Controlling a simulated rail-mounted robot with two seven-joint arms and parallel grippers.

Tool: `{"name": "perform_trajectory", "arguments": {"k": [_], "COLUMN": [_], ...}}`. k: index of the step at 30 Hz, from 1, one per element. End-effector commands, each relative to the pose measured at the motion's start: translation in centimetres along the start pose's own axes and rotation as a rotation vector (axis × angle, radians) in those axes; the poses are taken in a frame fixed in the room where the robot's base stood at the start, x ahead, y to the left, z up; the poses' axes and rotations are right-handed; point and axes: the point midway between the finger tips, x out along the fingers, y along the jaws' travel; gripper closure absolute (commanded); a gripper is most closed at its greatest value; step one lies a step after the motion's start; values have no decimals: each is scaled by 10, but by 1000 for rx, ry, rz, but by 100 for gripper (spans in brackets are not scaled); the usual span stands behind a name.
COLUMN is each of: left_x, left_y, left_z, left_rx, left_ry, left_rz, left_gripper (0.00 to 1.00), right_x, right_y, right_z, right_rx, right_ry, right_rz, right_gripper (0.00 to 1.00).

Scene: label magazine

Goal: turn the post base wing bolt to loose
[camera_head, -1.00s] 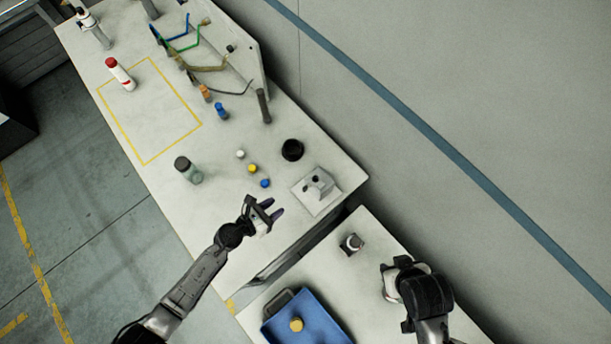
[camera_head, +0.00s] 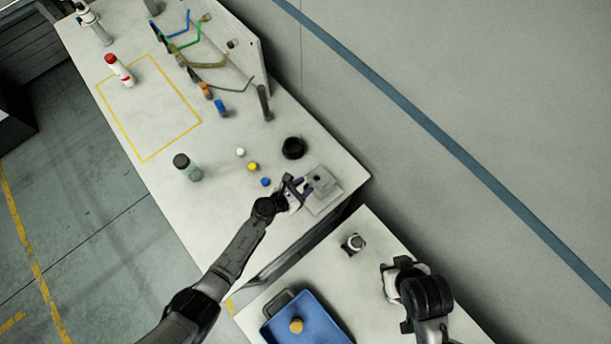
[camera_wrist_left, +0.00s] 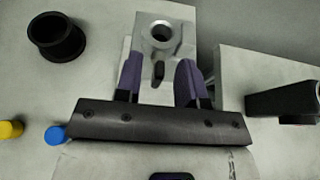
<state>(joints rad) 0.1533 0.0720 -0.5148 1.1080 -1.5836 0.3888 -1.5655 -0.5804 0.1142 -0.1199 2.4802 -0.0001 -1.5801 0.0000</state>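The post base (camera_head: 322,187) is a light grey block with a round hole in its top, on a plate near the table's right end. In the left wrist view it (camera_wrist_left: 151,36) stands straight ahead, its hole facing up. A small dark wing bolt (camera_wrist_left: 159,70) shows on its near side. My left gripper (camera_head: 297,188) is at the near side of the post base. Its purple fingers (camera_wrist_left: 160,78) are spread apart, one on each side of the bolt in the picture, with gaps visible. My right gripper (camera_head: 398,285) is over the second table; its fingers cannot be made out.
White (camera_head: 240,152), yellow (camera_head: 253,167) and blue (camera_head: 266,182) caps lie to the left. A jar (camera_head: 188,167) stands farther left. A blue tray (camera_head: 312,325) and a small fitting (camera_head: 353,243) are on the second table.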

Motion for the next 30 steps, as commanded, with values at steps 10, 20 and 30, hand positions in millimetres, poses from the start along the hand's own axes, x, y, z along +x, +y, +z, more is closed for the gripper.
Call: {"name": "perform_trajectory", "arguments": {"k": [10, 20, 30], "left_x": [12, 12, 11], "left_y": [0, 0, 0], "left_z": [0, 0, 0], "left_rx": [0, 0, 0], "left_ry": [0, 0, 0], "left_rz": [0, 0, 0], "left_gripper": [64, 78, 100], "right_x": [3, 3, 3], "right_y": [0, 3, 2], "right_z": [1, 1, 1], "right_rx": [-1, -10, -9], "right_ry": [0, -1, -1], "right_rz": [1, 8, 7], "right_gripper": [57, 57, 57]}}
